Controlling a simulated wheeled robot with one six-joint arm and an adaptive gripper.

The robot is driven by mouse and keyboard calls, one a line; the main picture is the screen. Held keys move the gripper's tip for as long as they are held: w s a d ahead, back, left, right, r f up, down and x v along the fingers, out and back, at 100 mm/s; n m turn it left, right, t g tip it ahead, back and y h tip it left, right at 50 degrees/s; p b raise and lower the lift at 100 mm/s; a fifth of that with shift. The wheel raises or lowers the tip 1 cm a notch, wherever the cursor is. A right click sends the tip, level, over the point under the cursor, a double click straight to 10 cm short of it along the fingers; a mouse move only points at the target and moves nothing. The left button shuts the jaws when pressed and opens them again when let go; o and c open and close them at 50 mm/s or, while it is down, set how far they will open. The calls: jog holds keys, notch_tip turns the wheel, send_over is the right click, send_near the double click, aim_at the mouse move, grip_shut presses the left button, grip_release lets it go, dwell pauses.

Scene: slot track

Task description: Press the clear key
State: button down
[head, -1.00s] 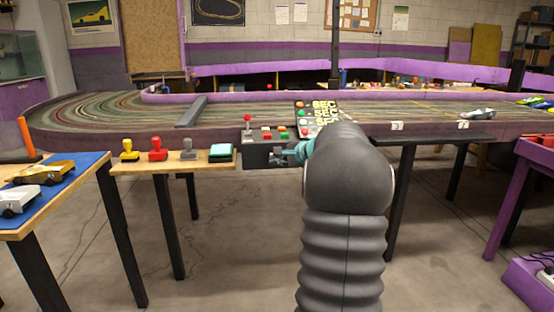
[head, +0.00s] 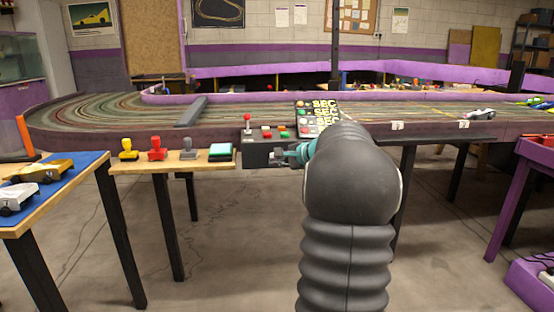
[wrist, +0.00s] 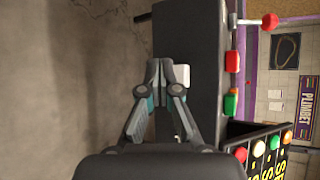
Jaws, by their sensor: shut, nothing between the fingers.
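A dark control box (head: 258,151) stands at the front edge of the track. It has a red key (wrist: 232,61), a green key (wrist: 230,103) and a red-knobbed lever (wrist: 270,22) on top. A white key (wrist: 182,75) sits on its front face. No label on these keys is legible, so I cannot tell which is the clear key. My gripper (wrist: 159,66) is shut and empty, its tips close to the white key; contact cannot be told. In the head view my gripper (head: 286,155) is in front of the box, partly hidden by my arm.
A tilted panel (wrist: 258,132) with round coloured buttons and yellow lettering stands beside the box. A wooden shelf (head: 190,168) at left holds yellow, red and grey stamps and a teal pad. A blue-topped table (head: 85,166) with model cars is further left. Floor in front is open.

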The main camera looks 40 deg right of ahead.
jog(key=shift+s+a+b, duration=0.4)
jog(key=shift+s+a, duration=0.05)
jog(key=shift+s, duration=0.25)
jog(key=shift+s+a+b, duration=0.4)
jog(key=shift+s+b, duration=0.05)
jog(key=shift+s, duration=0.2)
jog(key=shift+s+a+b, duration=0.4)
jog(key=shift+s+a, duration=0.05)
jog(key=shift+s, duration=0.25)
jog(key=shift+w, duration=0.1)
